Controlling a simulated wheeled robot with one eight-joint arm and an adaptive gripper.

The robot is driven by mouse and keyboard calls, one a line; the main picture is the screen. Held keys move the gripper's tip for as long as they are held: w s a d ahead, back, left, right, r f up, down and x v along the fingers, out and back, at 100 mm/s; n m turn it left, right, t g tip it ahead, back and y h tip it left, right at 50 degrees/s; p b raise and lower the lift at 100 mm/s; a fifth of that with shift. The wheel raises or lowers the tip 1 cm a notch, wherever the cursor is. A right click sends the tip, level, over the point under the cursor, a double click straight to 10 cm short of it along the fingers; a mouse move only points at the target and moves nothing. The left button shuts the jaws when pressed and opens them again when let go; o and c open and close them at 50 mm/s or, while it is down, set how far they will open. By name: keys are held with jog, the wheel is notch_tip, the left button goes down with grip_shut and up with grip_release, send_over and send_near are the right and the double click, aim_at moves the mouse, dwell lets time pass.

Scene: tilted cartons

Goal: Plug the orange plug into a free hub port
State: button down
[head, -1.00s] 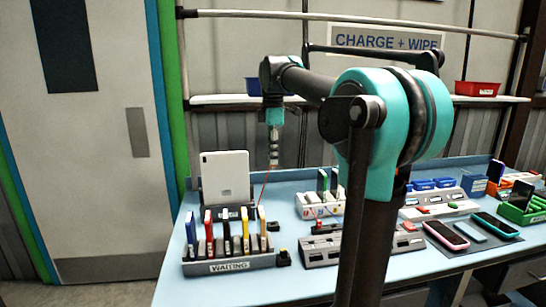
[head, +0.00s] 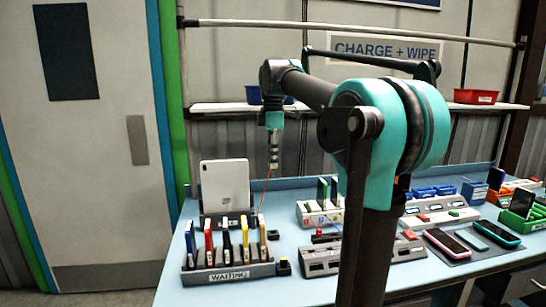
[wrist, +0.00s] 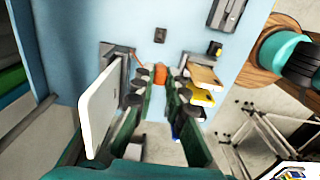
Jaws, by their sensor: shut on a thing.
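My gripper (head: 274,158) hangs above the table's left part, near the white tablet (head: 225,186). In the wrist view its dark green fingers (wrist: 160,92) are shut on the small orange plug (wrist: 160,75). A thin orange cord (head: 264,193) runs down from the gripper toward the table. Grey and white blocks that look like hubs stand to the right: a grey one (head: 320,264) in front, a white one (head: 308,215) behind it, and another with red and green parts (head: 437,217). Their port openings are too small to make out, and my arm hides part of the middle.
A grey rack marked WAITING (head: 230,273) holds several upright phones, left of the front grey block. Phones lie on a dark mat (head: 480,255) at right. A green holder (head: 521,222) stands at the far right. The table (head: 215,295) is bare along its front left.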

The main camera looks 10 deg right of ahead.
notch_tip(320, 180, down, 15)
jog(key=shift+r, duration=0.2)
dwell(2.0)
jog(key=s+d, duration=0.4)
jog(key=s, duration=0.3)
jog(key=s+d, duration=0.5)
jog(key=s, duration=0.3)
dwell(2.2)
dwell(0.4)
jog(key=shift+f, duration=2.5)
